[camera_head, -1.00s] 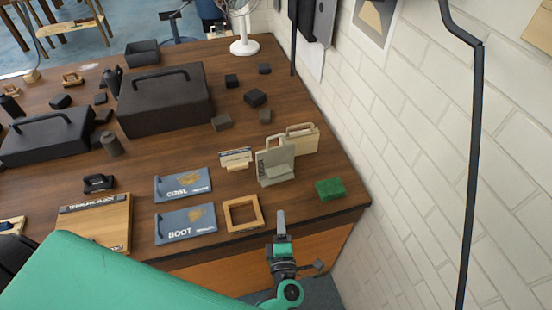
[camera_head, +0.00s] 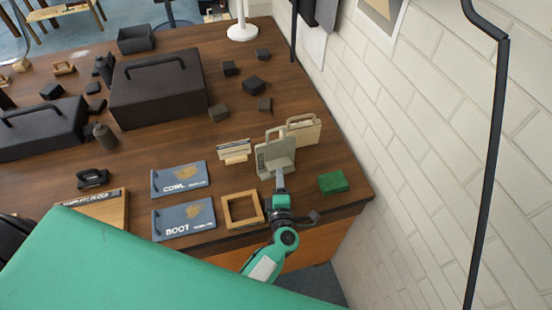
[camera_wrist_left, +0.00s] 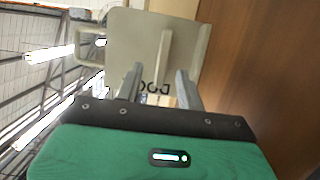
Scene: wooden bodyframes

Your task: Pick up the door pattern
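The door pattern (camera_head: 272,152) is a pale grey-green upright plate with a handle on top, standing on the table near its right end. My left gripper (camera_head: 280,178) is just in front of its lower part. In the left wrist view the two fingers of the left gripper (camera_wrist_left: 158,85) are apart, and the door pattern (camera_wrist_left: 135,45) is right ahead of them. Part of its dark lettering shows between the fingers, upside down. I cannot tell whether the fingers touch it. My right gripper is not in view.
A beige handled pattern (camera_head: 303,130) stands close behind it. A green block (camera_head: 333,182) lies to the right, a wooden frame (camera_head: 242,209) to the left. The blue COWL plate (camera_head: 180,179) and BOOT plate (camera_head: 184,218) lie further left. A brick wall (camera_head: 420,150) bounds the right.

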